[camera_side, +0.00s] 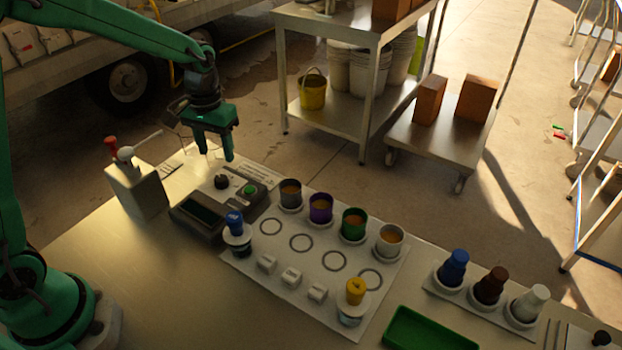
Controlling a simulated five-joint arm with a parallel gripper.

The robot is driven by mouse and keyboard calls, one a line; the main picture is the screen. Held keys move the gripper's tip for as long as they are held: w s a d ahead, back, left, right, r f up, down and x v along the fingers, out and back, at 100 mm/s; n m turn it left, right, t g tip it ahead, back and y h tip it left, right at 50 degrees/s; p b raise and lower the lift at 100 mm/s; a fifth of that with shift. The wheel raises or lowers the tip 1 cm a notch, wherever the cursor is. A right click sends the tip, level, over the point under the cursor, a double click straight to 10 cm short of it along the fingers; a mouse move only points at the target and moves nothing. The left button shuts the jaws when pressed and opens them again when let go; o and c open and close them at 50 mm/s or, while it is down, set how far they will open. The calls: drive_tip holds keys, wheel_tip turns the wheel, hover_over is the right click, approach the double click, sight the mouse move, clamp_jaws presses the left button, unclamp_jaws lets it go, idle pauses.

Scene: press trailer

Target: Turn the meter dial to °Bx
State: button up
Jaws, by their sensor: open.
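The meter (205,214) is a dark box with a screen, standing on the steel table left of the white mat. Its black dial (222,182) is on the top face, beside a green button (250,189). The dial's markings are too small to read. My green gripper (215,156) is open and empty, pointing down above the dial and apart from it.
A grey box with a red-topped lever (111,148) stands left of the meter. The white mat (300,266) holds several cups, blocks, and blue-capped and yellow-capped jars. Three bottles stand in a rack (476,300) at right, near a green tray (428,330).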

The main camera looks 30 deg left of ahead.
sight(222, 178)
drive_tip(key=shift+f, duration=0.25)
drive_tip(key=shift+a+f, duration=0.15)
drive_tip(key=shift+f, duration=1.75)
drive_tip(key=shift+a+f, duration=0.1)
drive_tip(key=shift+f, duration=1.8)
drive_tip(key=shift+d, duration=0.1)
drive_tip(key=c, duration=1)
